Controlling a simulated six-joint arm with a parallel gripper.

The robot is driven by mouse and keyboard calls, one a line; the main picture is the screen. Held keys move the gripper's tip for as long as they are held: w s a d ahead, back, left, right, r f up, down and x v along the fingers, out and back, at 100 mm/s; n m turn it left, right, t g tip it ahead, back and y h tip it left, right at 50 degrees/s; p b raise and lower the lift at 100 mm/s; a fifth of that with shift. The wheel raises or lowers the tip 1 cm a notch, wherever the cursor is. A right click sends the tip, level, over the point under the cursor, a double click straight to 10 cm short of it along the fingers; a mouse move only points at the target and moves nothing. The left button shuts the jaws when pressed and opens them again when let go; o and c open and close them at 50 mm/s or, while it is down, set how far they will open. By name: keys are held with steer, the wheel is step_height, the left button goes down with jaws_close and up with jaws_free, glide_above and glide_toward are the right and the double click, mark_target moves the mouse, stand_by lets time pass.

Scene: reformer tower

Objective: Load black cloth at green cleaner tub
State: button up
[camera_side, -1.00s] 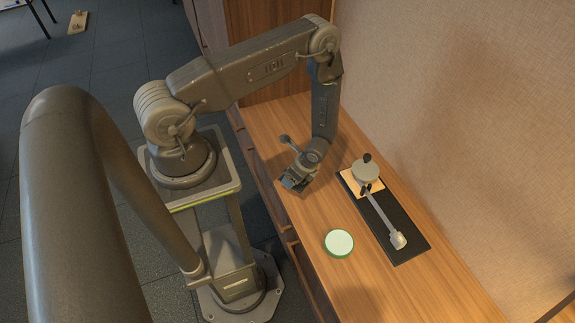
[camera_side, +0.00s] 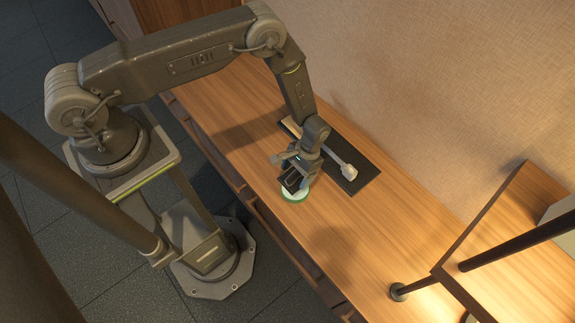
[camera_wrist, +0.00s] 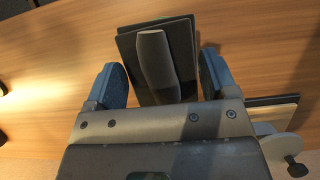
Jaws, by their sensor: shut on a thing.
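My gripper (camera_side: 297,172) is pointed down over the green cleaner tub (camera_side: 293,196), a low round tub with a pale top. The gripper hides part of the tub. In the wrist view, the blue fingers of my gripper (camera_wrist: 160,82) stand on either side of a dark flat rectangular piece, which looks like the black cloth (camera_wrist: 184,40), with a grey rounded block on top. The same dark piece shows below the gripper in the side view (camera_side: 290,182). I cannot tell whether it touches the tub.
A wooden stand (camera_side: 495,215) and a dark rod (camera_side: 520,245) are at the right. The bench (camera_side: 365,235) between is clear.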

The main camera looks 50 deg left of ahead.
mark_target(296, 182)
steer(key=shift+f, duration=2.75)
steer(key=shift+f, duration=0.6)
steer(key=shift+r, duration=3.6)
